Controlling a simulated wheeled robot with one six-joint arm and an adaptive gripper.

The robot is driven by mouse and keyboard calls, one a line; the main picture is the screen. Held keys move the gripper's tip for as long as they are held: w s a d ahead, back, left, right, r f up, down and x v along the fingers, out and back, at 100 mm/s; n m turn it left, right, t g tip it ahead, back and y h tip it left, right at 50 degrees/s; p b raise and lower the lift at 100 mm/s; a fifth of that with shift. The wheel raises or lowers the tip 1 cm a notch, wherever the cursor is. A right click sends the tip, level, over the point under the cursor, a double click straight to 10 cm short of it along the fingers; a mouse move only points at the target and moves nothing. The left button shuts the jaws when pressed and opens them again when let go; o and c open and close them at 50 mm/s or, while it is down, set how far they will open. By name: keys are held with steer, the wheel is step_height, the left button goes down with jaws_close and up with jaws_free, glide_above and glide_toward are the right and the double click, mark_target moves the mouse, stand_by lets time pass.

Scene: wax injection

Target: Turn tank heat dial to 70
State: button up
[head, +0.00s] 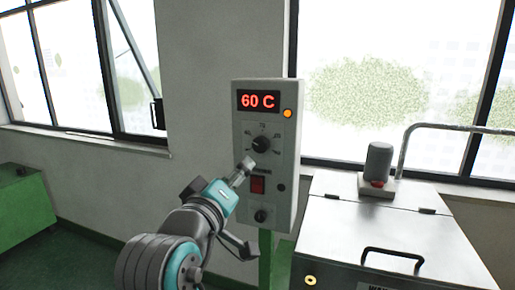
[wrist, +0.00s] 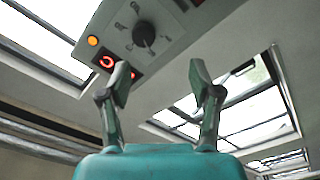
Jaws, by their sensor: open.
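The tank heat dial (head: 261,144) is a round black knob with scale marks around it, on a grey control box (head: 287,165). Its exact pointer angle is too small to read. The red display (head: 259,101) above it reads 60 C. My gripper (head: 243,207) is open, below and in front of the dial, with one finger near the dial's lower left. In the wrist view, the dial (wrist: 144,33) lies above and beyond the two open fingers (wrist: 162,82), with nothing between them. The display (wrist: 117,68) is partly hidden by the left finger.
An orange lamp (head: 287,113), a red switch (head: 258,185) and a smaller lower knob (head: 261,215) are on the box. A metal tank (head: 390,235) with a handle and a grey motor (head: 379,160) stands at right. A green cabinet (head: 22,207) is at left.

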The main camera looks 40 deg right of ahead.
mark_target(259, 146)
steer(key=shift+m+g, duration=0.4)
steer(key=shift+m, duration=0.2)
steer(key=w+d, duration=0.1)
steer(key=d, duration=0.2)
steer(key=w+d+r, duration=0.1)
steer(key=w+d, duration=0.1)
steer(key=d, duration=0.1)
steer(key=w+d+r, duration=0.1)
steer(key=w+d, duration=0.1)
steer(key=d, duration=0.1)
steer(key=shift+d+r, duration=0.15)
steer(key=shift+r, duration=0.1)
steer(key=shift+s, duration=0.1)
steer(key=c, duration=1.1)
